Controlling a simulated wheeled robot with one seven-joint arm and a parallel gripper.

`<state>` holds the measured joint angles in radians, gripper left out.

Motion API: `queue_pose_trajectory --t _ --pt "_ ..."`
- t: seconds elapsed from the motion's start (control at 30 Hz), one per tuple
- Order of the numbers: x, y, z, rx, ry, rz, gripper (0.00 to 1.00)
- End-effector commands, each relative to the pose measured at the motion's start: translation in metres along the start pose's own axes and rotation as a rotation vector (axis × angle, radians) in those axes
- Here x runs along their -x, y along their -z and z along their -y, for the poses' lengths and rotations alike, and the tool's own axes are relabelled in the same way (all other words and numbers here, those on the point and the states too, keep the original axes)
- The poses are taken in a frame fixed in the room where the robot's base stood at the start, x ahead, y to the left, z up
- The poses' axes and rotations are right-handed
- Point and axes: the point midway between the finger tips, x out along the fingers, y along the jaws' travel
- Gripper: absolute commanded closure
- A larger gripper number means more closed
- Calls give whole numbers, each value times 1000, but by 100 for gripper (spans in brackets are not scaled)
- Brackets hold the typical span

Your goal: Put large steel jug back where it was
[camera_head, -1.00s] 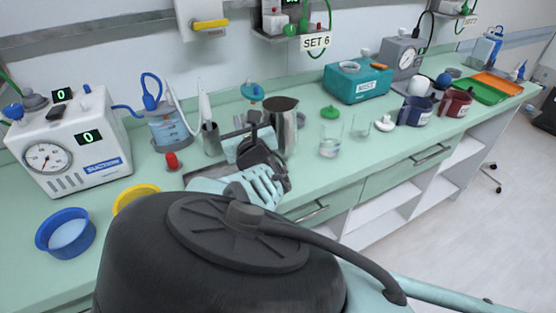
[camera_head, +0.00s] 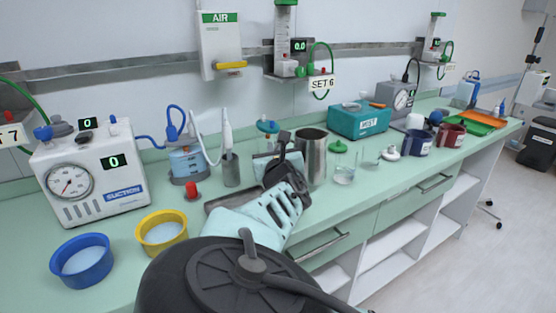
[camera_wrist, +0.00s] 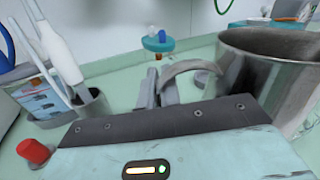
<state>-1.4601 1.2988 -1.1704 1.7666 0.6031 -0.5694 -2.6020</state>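The large steel jug (camera_head: 314,157) is upright at the green counter, right beside my gripper (camera_head: 284,147). Its lower part is partly hidden by my gripper in the head view. In the wrist view the jug (camera_wrist: 268,75) fills the right side, with its mouth toward the top. Its curved handle (camera_wrist: 195,68) points left, toward the fingers of my gripper (camera_wrist: 158,90). The fingertips are at or very near the handle's outer end. The dark gripper body hides their lower parts, so I cannot tell whether they are closed on the handle.
A steel cup (camera_head: 231,170) with a white wand and a red-capped item (camera_head: 192,190) stand left of my gripper. A grey tray (camera_head: 222,200) lies partly under my arm. A glass beaker (camera_head: 345,168) is close right of the jug. Blue (camera_head: 82,262) and yellow (camera_head: 162,232) bowls sit at front left.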

Motion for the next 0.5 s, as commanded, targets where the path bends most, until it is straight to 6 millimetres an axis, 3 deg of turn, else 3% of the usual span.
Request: queue_pose_trajectory --t 0.3,0.5 --pt "0 34 -3 2 2 1 100" --pt "0 35 -4 2 1 2 100"
